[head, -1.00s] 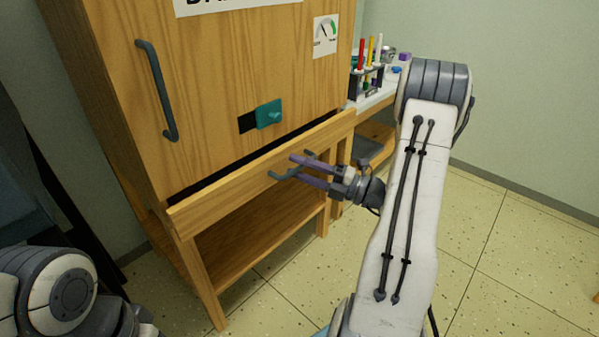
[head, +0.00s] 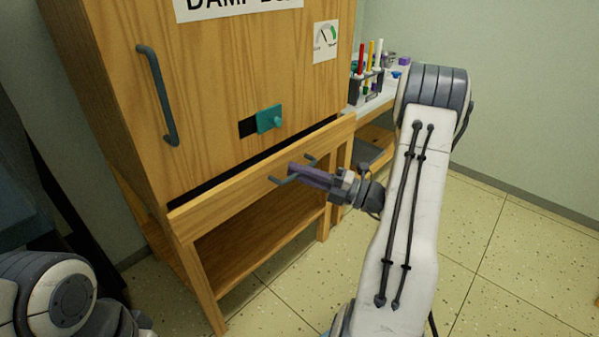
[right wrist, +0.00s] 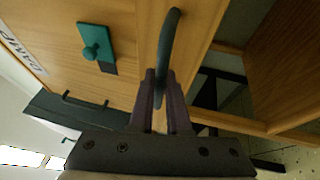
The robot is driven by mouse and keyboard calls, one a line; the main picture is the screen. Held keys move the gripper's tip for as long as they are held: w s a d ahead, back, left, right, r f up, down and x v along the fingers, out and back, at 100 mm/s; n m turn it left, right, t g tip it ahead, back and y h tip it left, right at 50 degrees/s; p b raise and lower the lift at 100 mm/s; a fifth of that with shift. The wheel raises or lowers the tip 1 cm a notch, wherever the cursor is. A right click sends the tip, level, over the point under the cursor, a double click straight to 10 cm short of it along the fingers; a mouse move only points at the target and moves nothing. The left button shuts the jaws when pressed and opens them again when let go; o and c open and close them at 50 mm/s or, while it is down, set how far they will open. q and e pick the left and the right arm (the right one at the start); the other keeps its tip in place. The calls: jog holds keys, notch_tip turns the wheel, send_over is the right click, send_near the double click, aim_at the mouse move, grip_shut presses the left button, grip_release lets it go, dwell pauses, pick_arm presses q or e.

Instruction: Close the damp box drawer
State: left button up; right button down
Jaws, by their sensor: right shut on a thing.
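The damp box (head: 215,85) is a tall wooden cabinet with a sign cut off at the top edge of the head view. Its drawer (head: 235,182) is a wooden front below the door, standing out from the box with a dark gap above it. The drawer has a grey bar handle (head: 282,181), which also shows in the right wrist view (right wrist: 168,45). My left gripper is out of view; only part of my left arm shows.
A teal slide knob (head: 269,118) and a long grey door handle (head: 158,92) are on the door. A side table with a rack of coloured tools (head: 368,80) stands right of the box. An open shelf (head: 255,235) lies below the drawer. The floor at right is clear.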

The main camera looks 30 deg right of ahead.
dwell(0.9)
jog(key=shift+w+r+p, duration=0.15)
jog(key=shift+w+p, duration=0.15)
jog(key=shift+p, duration=0.1)
jog(key=w+p, duration=0.3)
jog(key=shift+w+a, duration=0.1)
jog(key=shift+a, duration=0.3)
jog(key=shift+w, duration=0.1)
jog(key=c, duration=0.9)
grip_release()
jog(key=shift+a+f, duration=0.1)
jog(key=shift+f, duration=0.1)
